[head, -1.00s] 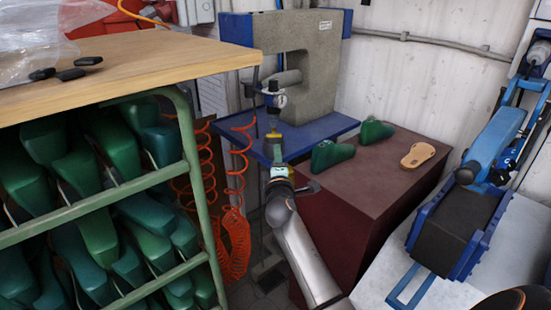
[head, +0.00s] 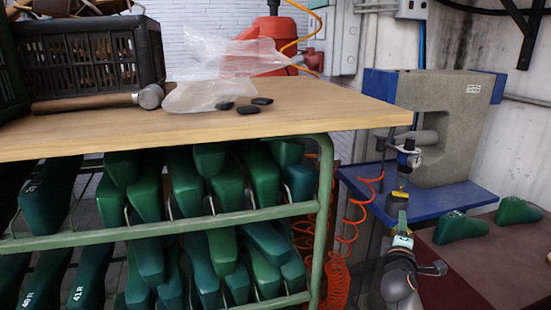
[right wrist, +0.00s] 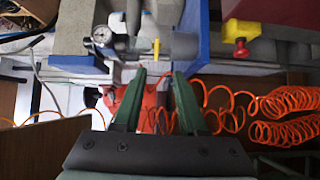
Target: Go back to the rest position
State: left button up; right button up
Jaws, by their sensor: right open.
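My right gripper (head: 399,201) is in the lower right of the head view, in front of the blue table of the grey press. In the right wrist view its two green fingers (right wrist: 160,76) are apart, with nothing between them. My left gripper is in neither view. The press (head: 455,125) has a round gauge (right wrist: 103,35), which shows ahead of the fingers in the right wrist view. I cannot tell the exact gap between the fingertips and the press.
A wooden worktop (head: 300,112) carries a black crate (head: 90,50), a hammer (head: 150,97), a plastic bag (head: 205,75) and small black pieces. Green shoe lasts fill the rack (head: 318,225) below. Orange coiled hoses (head: 335,275) hang beside it. Two green lasts stand on a maroon cabinet (head: 480,255).

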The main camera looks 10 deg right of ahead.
jog(key=s+a+f+m+g+y+p, duration=0.1)
jog(key=s+a+f+m+y+p, duration=0.15)
jog(key=s+a+f, duration=0.45)
jog(key=s+a+f+m+g+y+p, duration=0.1)
jog(key=s+a+f+y, duration=0.4)
jog(key=f, duration=0.5)
jog(key=s+a+f+m+g+y+p, duration=0.1)
jog(key=s+a+f+m+g+y, duration=0.1)
jog(key=s+a, duration=0.4)
jog(key=s+a+f+m+g+y+p, duration=0.1)
jog(key=s+a, duration=0.5)
jog(key=s, duration=0.9)
notch_tip(320, 180, down, 3)
jog(key=m+y, duration=0.1)
jog(key=m, duration=0.1)
jog(key=shift+a+f+m+g+p, duration=0.2)
jog(key=shift+a+m+g+p, duration=0.1)
jog(key=shift+m+g+p, duration=0.1)
jog(key=shift+s, duration=0.1)
